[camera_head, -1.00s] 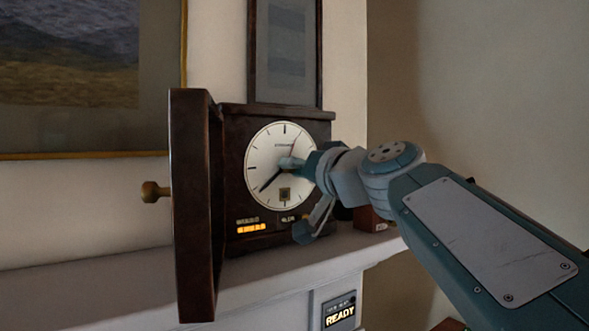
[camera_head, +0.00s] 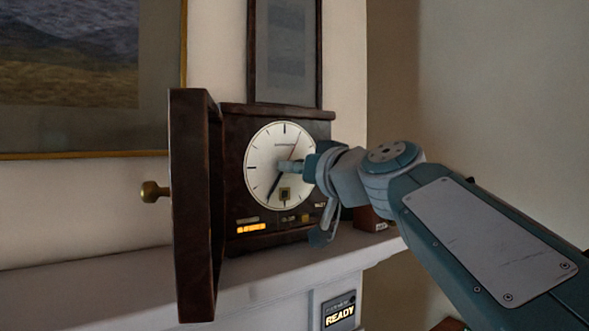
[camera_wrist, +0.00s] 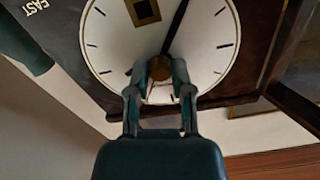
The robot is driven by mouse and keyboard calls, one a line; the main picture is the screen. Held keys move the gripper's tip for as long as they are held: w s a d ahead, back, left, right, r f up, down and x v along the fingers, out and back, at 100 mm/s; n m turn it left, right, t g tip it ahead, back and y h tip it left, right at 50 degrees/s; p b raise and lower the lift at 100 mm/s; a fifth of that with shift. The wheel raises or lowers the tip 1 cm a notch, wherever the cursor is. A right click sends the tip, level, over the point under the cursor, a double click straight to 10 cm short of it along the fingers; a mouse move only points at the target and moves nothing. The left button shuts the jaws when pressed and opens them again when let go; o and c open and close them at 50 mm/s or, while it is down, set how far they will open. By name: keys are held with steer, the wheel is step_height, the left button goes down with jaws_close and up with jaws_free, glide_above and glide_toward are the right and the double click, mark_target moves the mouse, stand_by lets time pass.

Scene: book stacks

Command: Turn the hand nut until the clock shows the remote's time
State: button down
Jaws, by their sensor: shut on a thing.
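The clock (camera_head: 235,150) is a dark wooden case on the mantel, with a round white dial (camera_head: 265,150). A dark hand points down and slightly left; a thin hand points to the upper right. My gripper (camera_head: 288,165) is at the dial's centre, partly covering it. In the wrist view my gripper (camera_wrist: 160,78) has its two fingers shut on the brown hand nut (camera_wrist: 160,68), and a dark hand runs away from it up the picture. I cannot identify the remote or read its time.
An amber bar (camera_head: 251,228) glows below the dial. A READY panel (camera_head: 340,311) sits below the shelf (camera_head: 130,277). A small brown box (camera_head: 370,219) stands right of the clock.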

steer(key=shift+a+f, duration=0.1)
steer(key=shift+f, duration=0.1)
steer(key=c, duration=0.6)
jaws_free()
steer(key=shift+c, duration=0.2)
steer(key=shift+o, duration=0.6)
steer(key=shift+a+r, duration=0.1)
steer(key=shift+a, duration=0.2)
steer(key=shift+d, duration=0.1)
steer(key=v, duration=1.1)
steer(key=shift+s, duration=0.4)
steer(key=shift+d, duration=0.15)
